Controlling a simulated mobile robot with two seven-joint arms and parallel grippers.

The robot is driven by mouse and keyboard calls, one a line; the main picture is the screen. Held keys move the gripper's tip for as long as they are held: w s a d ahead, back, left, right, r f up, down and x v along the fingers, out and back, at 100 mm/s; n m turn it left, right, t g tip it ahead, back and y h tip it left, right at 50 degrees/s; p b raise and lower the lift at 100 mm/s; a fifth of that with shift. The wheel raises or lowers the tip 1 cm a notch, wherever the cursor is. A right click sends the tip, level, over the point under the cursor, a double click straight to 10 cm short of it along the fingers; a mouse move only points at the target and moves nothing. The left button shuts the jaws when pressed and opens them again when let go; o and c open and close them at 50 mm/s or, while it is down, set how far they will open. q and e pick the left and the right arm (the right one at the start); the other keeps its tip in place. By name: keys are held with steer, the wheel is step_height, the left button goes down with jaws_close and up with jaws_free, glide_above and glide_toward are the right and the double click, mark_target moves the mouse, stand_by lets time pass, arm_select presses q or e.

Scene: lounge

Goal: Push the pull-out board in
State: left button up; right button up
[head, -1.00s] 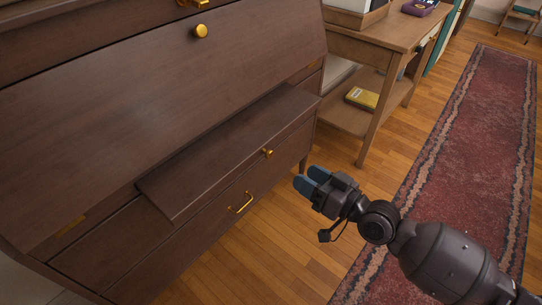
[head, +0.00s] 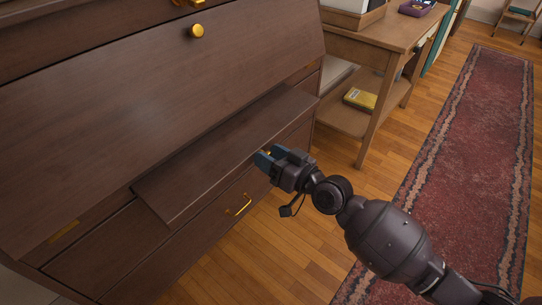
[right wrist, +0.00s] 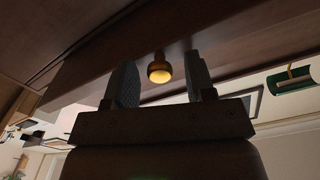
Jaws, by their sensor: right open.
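The pull-out board (head: 222,150) is a dark brown wooden slab. It sticks out from the desk below the slanted lid. A small brass knob on its front edge is mostly hidden behind my gripper in the head view. It shows clearly in the right wrist view, where the knob (right wrist: 159,68) sits between my fingers. My right gripper (head: 265,159) is open at the board's front edge, with one finger on each side of the knob. I cannot tell whether the fingers touch the board. My left gripper is not in view.
The slanted desk lid (head: 130,95) with its brass knob (head: 197,31) overhangs the board. A drawer with a brass handle (head: 238,206) lies below. A side table (head: 372,45) stands to the right. A red rug (head: 455,150) covers part of the floor.

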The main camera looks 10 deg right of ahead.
mark_target(231, 132)
steer(key=shift+c, duration=0.3)
jaws_close()
steer(key=b+x, duration=0.1)
steer(key=x, duration=1.1)
steer(key=shift+w+a+f, duration=0.2)
steer(key=shift+w+a, duration=0.05)
steer(key=shift+w+a+r+b, duration=0.1)
steer(key=shift+w+a+b, duration=0.05)
steer(key=shift+b, duration=0.15)
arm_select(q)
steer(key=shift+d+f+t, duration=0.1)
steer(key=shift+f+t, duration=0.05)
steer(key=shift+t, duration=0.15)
arm_select(e)
steer(key=shift+r, duration=0.2)
